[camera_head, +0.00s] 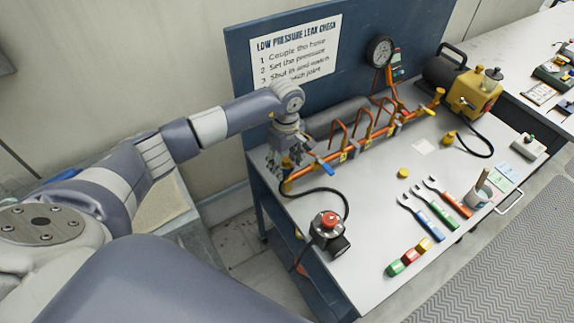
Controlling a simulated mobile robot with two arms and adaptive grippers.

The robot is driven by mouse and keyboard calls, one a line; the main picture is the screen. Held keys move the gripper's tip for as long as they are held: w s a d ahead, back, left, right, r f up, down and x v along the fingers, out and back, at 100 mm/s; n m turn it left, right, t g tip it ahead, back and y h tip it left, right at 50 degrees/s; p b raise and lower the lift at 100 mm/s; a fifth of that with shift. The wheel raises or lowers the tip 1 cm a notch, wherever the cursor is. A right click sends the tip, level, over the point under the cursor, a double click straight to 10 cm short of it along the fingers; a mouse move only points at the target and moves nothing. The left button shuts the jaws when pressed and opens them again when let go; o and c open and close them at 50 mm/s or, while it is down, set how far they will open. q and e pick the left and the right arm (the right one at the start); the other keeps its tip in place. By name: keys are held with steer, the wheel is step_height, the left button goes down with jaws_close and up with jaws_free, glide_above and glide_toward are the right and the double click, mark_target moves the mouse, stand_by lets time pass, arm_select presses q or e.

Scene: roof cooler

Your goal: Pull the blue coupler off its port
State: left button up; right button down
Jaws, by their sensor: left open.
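My left gripper (287,165) is open and points down over the left end of the orange pipe manifold (360,140). A small blue part (322,166) shows just right of the gripper at the manifold's left end. At this size I cannot tell if it is the blue coupler or a valve handle. The gripper covers part of the pipe end, and I see nothing held in it. The port is not clear behind the gripper. My right gripper is not in view.
A black hose curves to a red-topped device (328,224) at the bench's front left. A yellow pump (472,92) stands behind. A blue backboard (355,50) rises behind the manifold.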

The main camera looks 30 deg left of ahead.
mark_target(286, 159)
arm_select(q)
steer(key=shift+b, duration=0.6)
stand_by(0.6)
jaws_close()
steer(key=shift+r, duration=0.1)
steer(key=shift+w+r+p, duration=0.1)
steer(key=shift+r+p, duration=0.2)
steer(key=shift+r, duration=0.05)
steer(key=shift+r+p, duration=1.3)
steer(key=shift+r, duration=1.25)
